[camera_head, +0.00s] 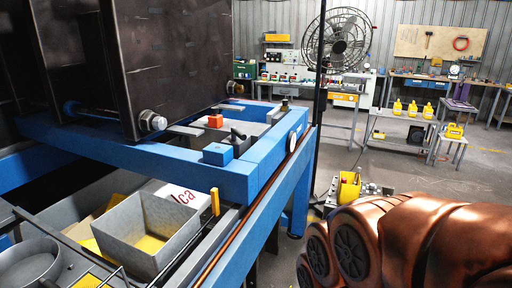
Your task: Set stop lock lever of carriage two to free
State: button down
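A blue machine frame (195,158) fills the left half. On it are an orange-red block (215,120), a small black lever-like part (237,136) and a blue block (217,154). A short yellow upright handle (215,202) stands at the rail below the frame. I see no label that tells which of these is the stop lock lever or which carriage is number two. Copper-coloured rounded links of my arm show at bottom right. My gripper is not in view.
Dark panels (170,60) with protruding bolts rise over the frame. A grey metal bin (150,235) sits below it. A yellow machine (349,187) stands on the floor beyond. Yellow cans (413,109) stand on a far bench. Grey floor lies open at right.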

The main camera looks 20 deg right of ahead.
aim_at(235, 133)
jog(key=u, duration=0.25)
jog(key=k, duration=0.3)
jog(key=z, duration=0.6)
jog(key=i, duration=0.4)
jog(key=u, duration=1)
jog(key=i, duration=0.5)
jog(key=u, duration=0.05)
